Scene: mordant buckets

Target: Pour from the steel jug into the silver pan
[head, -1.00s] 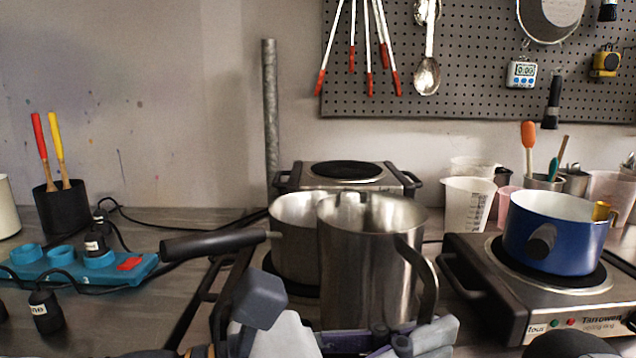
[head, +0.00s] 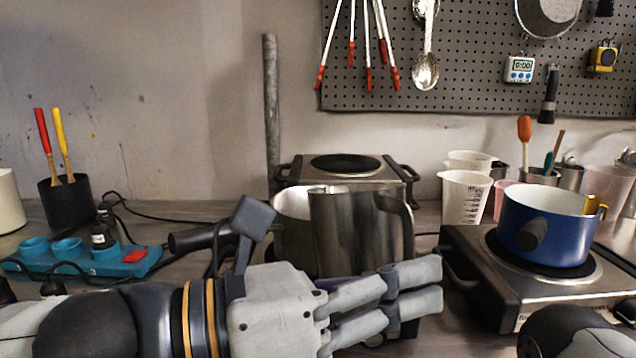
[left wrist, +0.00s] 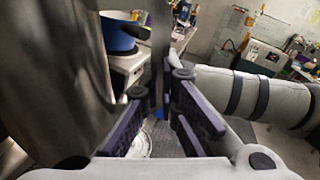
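The steel jug (head: 345,230) is in front of the silver pan (head: 294,243) in the head view. Its opening is turned out of sight, so it looks tipped away from me, towards the pan. Its handle is on the right. My left gripper (head: 400,285) is at the jug's lower part and looks shut on its handle. The left wrist view shows the jug (left wrist: 65,60) large at the left and the handle strip between the gripper fingers (left wrist: 158,88). The pan's black handle points left. The jug's base and any stream are hidden. My right gripper is out of view.
A blue pan (head: 545,235) sits on a hot plate (head: 500,300) at the right. Plastic measuring cups (head: 463,198) stand behind it. Another burner (head: 345,165) is at the back. A teal power strip (head: 100,262) with cables lies at the left.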

